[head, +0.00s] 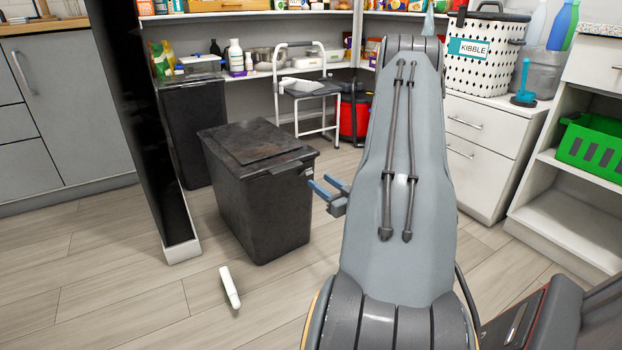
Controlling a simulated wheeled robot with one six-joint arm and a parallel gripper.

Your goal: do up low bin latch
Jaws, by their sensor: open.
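The low black bin (262,205) stands on the floor left of my arm, with its dark, scuffed lid (255,145) lying down on top. A small grey piece that looks like the latch (306,171) shows at the lid's right edge; it is too small to tell how it is set. My gripper (321,183) is just right of that edge, its two blue fingers apart and pointing toward the bin. It holds nothing that I can see. I cannot tell whether a fingertip touches the bin.
A white bottle (230,287) lies on the floor in front of the bin. A dark upright panel (158,130) stands to its left, and another black bin (188,125) behind. A step stool (309,88) stands farther back. White drawers (485,150) are to the right.

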